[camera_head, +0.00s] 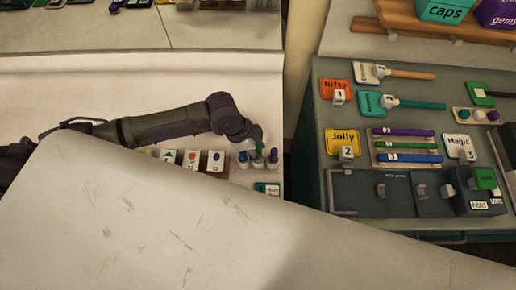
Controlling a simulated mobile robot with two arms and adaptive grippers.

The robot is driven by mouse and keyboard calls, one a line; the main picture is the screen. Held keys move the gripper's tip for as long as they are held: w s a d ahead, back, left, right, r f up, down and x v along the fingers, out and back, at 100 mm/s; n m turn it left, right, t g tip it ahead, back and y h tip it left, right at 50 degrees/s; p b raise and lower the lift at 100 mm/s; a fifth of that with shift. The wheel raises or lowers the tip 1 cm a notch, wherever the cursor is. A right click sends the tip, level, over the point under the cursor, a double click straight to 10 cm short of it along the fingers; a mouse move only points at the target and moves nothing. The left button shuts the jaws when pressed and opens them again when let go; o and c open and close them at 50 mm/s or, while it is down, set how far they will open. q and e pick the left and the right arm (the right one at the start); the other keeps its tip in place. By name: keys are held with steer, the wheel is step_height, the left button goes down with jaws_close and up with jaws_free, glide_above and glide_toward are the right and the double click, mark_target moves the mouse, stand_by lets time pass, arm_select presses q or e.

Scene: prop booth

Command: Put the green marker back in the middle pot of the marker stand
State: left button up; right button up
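The marker stand (258,166) is on the left counter, just right of a row of cards. A blue-teal marker (242,158) is at its left pot and a purple marker (274,155) is at its right pot. The green marker (260,149) shows upright over the middle pot, directly below my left gripper (256,143). Whether its lower end is inside the pot is too small to tell. My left gripper is at the green marker's top; its fingers are small and dark, so their closure is unclear. My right gripper is out of view.
A large pale panel (150,215) fills the foreground and hides the counter's front. Cards (192,160) stand left of the stand. A grey display board (360,110) with tagged markers and signs is to the right, past a gap. Open counter lies behind my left arm.

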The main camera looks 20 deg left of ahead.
arm_select(q)
steer(key=shift+o, duration=0.4)
steer(key=v, duration=1.2)
steer(key=shift+s+a, duration=0.1)
